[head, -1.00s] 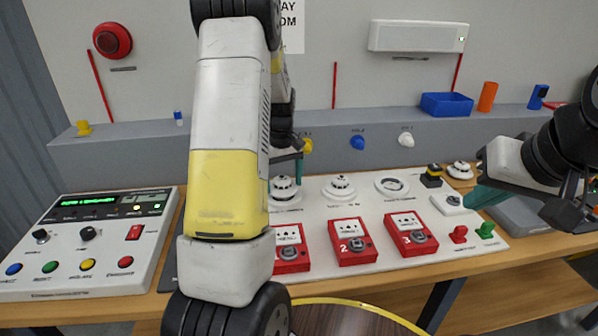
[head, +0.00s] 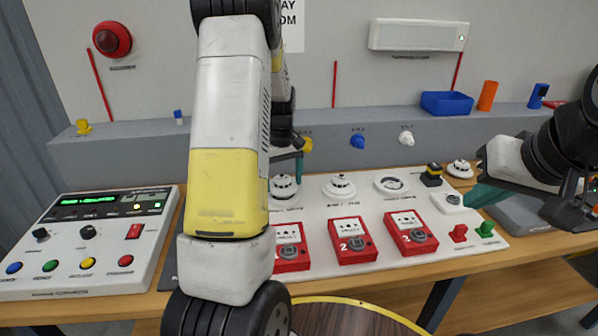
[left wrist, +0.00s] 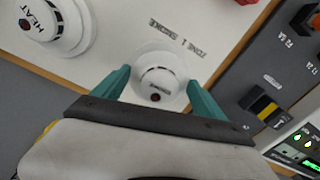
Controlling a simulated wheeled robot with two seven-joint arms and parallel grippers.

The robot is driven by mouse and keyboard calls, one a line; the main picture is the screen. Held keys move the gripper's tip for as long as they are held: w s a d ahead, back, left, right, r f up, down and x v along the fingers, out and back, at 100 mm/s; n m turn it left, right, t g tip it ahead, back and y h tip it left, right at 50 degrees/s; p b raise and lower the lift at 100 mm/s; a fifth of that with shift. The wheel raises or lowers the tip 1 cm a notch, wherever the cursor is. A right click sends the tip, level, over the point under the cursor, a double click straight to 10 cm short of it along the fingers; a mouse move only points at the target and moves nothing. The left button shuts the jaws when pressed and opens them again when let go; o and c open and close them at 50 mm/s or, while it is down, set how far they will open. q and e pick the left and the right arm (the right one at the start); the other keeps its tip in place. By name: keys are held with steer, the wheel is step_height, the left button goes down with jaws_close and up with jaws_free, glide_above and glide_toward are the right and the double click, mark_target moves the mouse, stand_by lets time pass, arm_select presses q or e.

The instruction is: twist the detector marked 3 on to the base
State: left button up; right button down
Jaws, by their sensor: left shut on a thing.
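A loose-looking white detector (head: 460,169) sits at the right end of the board; I cannot read a number on it. My left gripper (head: 287,168) is over the leftmost detector (head: 283,188), largely hidden behind my arm. In the left wrist view its teal fingers (left wrist: 159,92) are on either side of that white smoke detector (left wrist: 160,74), labelled zone 1, and shut on it. My right gripper (head: 480,196) is at the right; one teal finger shows beside a white box (head: 452,203).
A white heat detector (head: 339,187) stands between the leftmost detector and the empty base. Red call points, including those marked 2 (head: 352,241) and 3 (head: 410,233), line the front. A control panel (head: 90,240) stands left. A blue bin (head: 446,103) is on the back ledge.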

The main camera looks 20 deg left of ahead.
arm_select(q)
steer(key=shift+f, duration=0.8)
stand_by(0.7)
steer(key=shift+m, duration=1.1)
steer(key=shift+a+m, duration=0.1)
steer(key=shift+m, duration=0.8)
steer(key=shift+m, duration=1.2)
